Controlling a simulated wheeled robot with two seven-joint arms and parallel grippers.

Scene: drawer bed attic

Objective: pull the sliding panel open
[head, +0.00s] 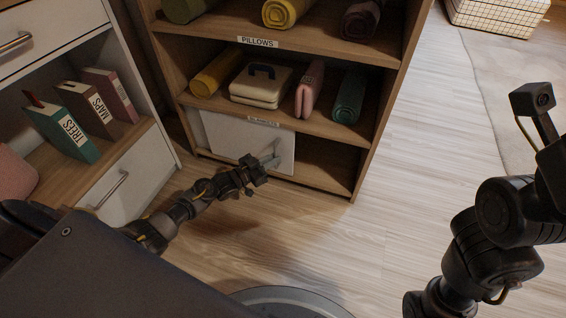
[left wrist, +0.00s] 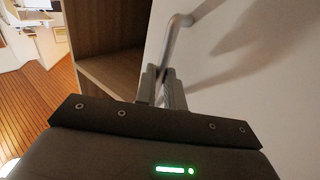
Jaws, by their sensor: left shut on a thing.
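The white sliding panel (head: 222,135) stands in the bottom bay of the wooden shelf unit and covers its left and middle part. The bay is open to the right of the panel. A grey bar handle (left wrist: 176,38) is fixed to the panel. My left gripper (head: 267,162) is at this handle, near the panel's right edge. In the left wrist view the fingers (left wrist: 161,80) are shut on the handle, with the panel (left wrist: 255,75) close behind. The fingertips are small and partly hidden in the head view. My right arm is at the right; its gripper is not visible.
Shelves above hold rolled blankets, a cream case (head: 262,86) and a pink item (head: 310,88). A white drawer cabinet (head: 130,180) with books stands close on the left. The wood floor (head: 395,150) is clear to the right, with a basket (head: 497,14) far back.

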